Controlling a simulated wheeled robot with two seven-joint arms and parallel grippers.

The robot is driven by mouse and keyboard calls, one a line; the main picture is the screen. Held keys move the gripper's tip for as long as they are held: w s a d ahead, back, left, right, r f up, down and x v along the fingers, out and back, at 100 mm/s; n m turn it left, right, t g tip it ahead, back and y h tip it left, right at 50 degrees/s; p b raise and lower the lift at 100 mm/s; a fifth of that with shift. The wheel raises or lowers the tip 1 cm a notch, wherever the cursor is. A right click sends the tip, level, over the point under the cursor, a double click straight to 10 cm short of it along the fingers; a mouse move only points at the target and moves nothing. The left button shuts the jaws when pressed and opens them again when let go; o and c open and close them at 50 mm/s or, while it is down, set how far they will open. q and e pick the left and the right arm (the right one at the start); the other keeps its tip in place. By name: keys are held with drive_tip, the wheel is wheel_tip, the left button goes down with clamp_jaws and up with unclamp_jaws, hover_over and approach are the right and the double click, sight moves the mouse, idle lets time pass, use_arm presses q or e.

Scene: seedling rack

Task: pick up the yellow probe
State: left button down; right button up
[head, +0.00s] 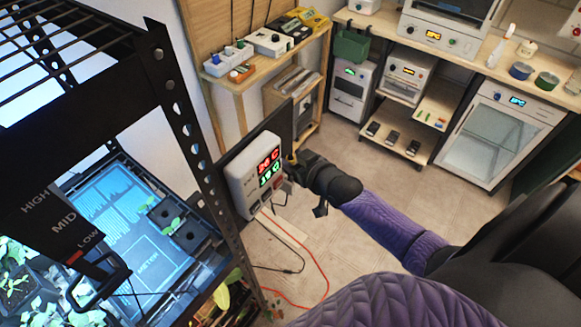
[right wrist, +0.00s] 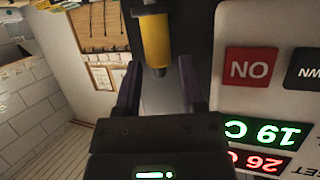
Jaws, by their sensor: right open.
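The yellow probe (right wrist: 157,40) hangs near the top of the right wrist view, with a metallic collar and a dark lower tip. My right gripper (right wrist: 158,66) is open, its two purple fingers apart. The probe's lower end shows in the gap between the fingertips; I cannot tell whether either finger touches it. In the head view my right gripper (head: 293,166) is beside the white controller box (head: 244,186), on its right side. There the probe is mostly hidden by the gripper. My left gripper is not in view.
The controller has red and green digits and buttons, and is close to my gripper. Red and black cables (head: 318,262) hang below. A black seedling rack (head: 183,128) with a HIGH/MID/LOW lever panel fills the left.

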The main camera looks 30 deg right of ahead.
drive_tip(key=shift+w+f, duration=0.2)
drive_tip(key=shift+w, duration=0.2)
clamp_jaws()
